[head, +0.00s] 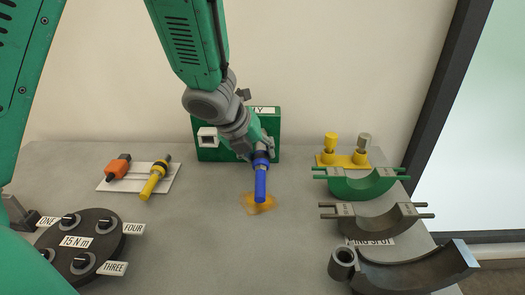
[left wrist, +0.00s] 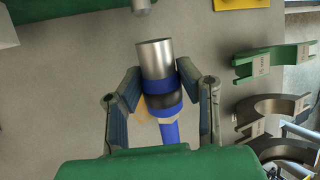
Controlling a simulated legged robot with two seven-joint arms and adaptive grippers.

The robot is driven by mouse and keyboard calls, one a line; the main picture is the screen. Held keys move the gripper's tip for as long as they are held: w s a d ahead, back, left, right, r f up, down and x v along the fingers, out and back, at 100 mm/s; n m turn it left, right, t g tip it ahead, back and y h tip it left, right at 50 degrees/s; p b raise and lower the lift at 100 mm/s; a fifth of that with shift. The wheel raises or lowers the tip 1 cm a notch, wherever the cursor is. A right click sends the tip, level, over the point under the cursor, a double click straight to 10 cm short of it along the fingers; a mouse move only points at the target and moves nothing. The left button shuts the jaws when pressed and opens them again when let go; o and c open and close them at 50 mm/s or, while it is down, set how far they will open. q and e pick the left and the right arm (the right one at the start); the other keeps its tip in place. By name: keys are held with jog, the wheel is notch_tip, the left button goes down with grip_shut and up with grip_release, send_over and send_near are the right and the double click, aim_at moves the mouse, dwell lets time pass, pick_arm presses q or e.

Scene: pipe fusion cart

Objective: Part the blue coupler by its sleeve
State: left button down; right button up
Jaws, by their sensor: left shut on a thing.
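The blue coupler (head: 261,184) points down toward the table in front of the green block. In the left wrist view the coupler (left wrist: 169,131) has a silver metal end (left wrist: 155,58), a blue collar, a dark band (left wrist: 164,100) and a blue lower body. My left gripper (head: 258,152) is shut on the coupler. In the left wrist view its fingers (left wrist: 158,84) stand on both sides of the blue collar. Which part is the sleeve, I cannot tell for sure. My right gripper is not in view.
An amber patch (head: 258,204) lies under the coupler. The green block (head: 208,153) stands behind. Yellow fittings (head: 344,158) and curved green and grey saddles (head: 362,185) stand at right. An orange tool (head: 117,167) and yellow tool (head: 154,182) lie at left, near a dark disc (head: 80,243).

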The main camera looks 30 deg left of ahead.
pick_arm(q)
jog(key=shift+s, duration=0.65)
jog(key=shift+s+d+b, duration=0.4)
jog(key=shift+s+d, duration=0.1)
jog(key=shift+d, duration=0.2)
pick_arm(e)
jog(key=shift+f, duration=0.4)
pick_arm(q)
jog(key=shift+a, duration=0.15)
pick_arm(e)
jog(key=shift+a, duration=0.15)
